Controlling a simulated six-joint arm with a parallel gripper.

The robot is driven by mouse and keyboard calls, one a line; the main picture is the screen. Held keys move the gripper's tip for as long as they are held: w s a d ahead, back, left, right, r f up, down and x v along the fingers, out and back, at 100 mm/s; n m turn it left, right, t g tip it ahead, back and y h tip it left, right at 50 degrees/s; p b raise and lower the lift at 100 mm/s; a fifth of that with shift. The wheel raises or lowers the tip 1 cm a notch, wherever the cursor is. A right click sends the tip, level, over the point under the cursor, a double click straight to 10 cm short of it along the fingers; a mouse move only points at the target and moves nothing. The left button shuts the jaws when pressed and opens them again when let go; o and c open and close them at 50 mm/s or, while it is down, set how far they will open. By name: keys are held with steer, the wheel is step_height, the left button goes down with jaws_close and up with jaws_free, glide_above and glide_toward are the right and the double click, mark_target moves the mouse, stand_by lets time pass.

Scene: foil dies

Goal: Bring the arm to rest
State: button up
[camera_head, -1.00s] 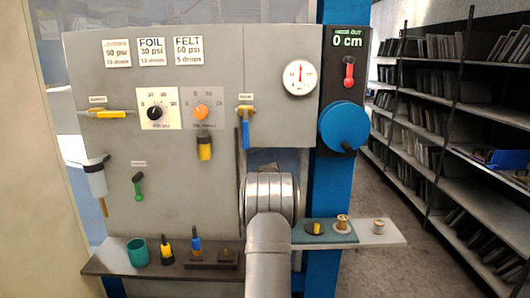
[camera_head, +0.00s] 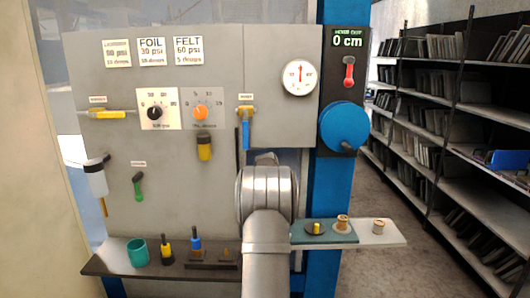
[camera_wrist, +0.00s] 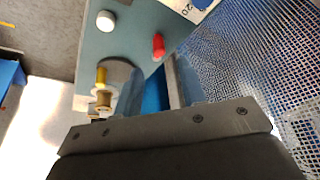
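My gripper (camera_wrist: 158,82) is open in the wrist view, its two fingers apart with a blue surface showing between them. I cannot tell whether that blue surface lies in the gap or beyond it. In the head view my arm rises from the bottom centre in front of the grey panel (camera_head: 215,190) and hides the gripper. A dark disc with a yellow knob (camera_head: 316,229) and a spool (camera_head: 342,222) stand on the teal mat (camera_head: 330,238). In the wrist view a spool (camera_wrist: 102,98) and a red piece (camera_wrist: 158,45) lie left of and above the fingers.
A dark shelf (camera_head: 110,268) holds a teal cup (camera_head: 137,252) and yellow-and-black and blue-handled tools. A blue wheel (camera_head: 344,127) and red lever (camera_head: 349,70) are on the column. The gauge (camera_head: 299,77) needle points up. Bookshelves (camera_head: 450,120) stand at right; the floor between is clear.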

steer(key=v, duration=1.2)
steer(key=x, duration=1.7)
steer(key=shift+w+f, duration=0.1)
steer(key=shift+f, duration=0.25)
steer(key=shift+d+f+n, duration=0.1)
steer(key=shift+d+n, duration=0.1)
steer(key=shift+n, duration=0.1)
steer(key=shift+s+n, duration=0.25)
steer(key=shift+n, duration=0.05)
steer(key=shift+s+d+n+t+y, duration=0.2)
steer(key=shift+n+y, duration=0.15)
steer(key=shift+n, duration=0.25)
steer(key=shift+s+d+n+t+y, duration=0.15)
steer(key=shift+n+y, duration=0.2)
steer(key=shift+n, duration=0.25)
